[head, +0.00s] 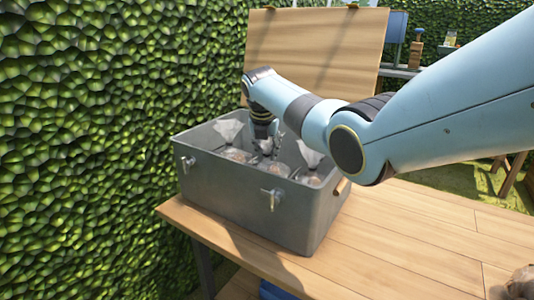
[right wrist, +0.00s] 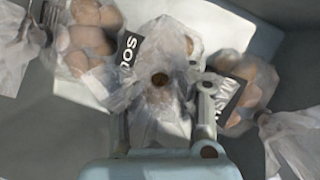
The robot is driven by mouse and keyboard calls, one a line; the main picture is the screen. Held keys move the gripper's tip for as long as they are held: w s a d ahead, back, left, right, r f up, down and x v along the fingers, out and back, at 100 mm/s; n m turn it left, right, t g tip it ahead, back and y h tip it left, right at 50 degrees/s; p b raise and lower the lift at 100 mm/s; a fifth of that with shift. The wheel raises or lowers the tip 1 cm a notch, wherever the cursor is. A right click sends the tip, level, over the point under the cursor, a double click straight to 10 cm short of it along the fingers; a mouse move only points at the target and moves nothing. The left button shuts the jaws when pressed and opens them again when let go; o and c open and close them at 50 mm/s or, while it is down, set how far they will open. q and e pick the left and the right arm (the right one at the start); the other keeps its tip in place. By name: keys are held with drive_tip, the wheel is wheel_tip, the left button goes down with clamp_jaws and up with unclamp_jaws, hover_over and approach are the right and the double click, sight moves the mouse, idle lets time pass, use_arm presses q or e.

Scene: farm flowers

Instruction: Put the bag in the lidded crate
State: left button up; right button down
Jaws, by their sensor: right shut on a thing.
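The grey crate (head: 235,192) stands on the wooden table with its top open. A wooden panel (head: 315,45), which looks like its raised lid, stands upright behind it. My right gripper (head: 265,142) reaches down inside the crate. In the right wrist view, my right gripper (right wrist: 165,108) is shut on a clear bag (right wrist: 160,48) with brownish round contents, between its two fingers. Other similar bags lie in the crate, one at the left (right wrist: 88,38) and one at the right (right wrist: 257,82). The held bag's underside is hidden. My left gripper is not in view.
The wooden table (head: 425,235) is clear to the right of the crate. A brownish thing (head: 522,282) sits at its right front corner. A leafy hedge (head: 90,130) rises close on the left. Shelves with small items stand behind at the right.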

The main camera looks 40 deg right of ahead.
drive_tip(key=shift+r, duration=0.15)
drive_tip(key=c, duration=1.1)
unclamp_jaws()
drive_tip(key=shift+c, duration=0.2)
drive_tip(key=p+v, duration=0.4)
drive_tip(key=v, duration=0.8)
drive_tip(key=shift+p, duration=0.3)
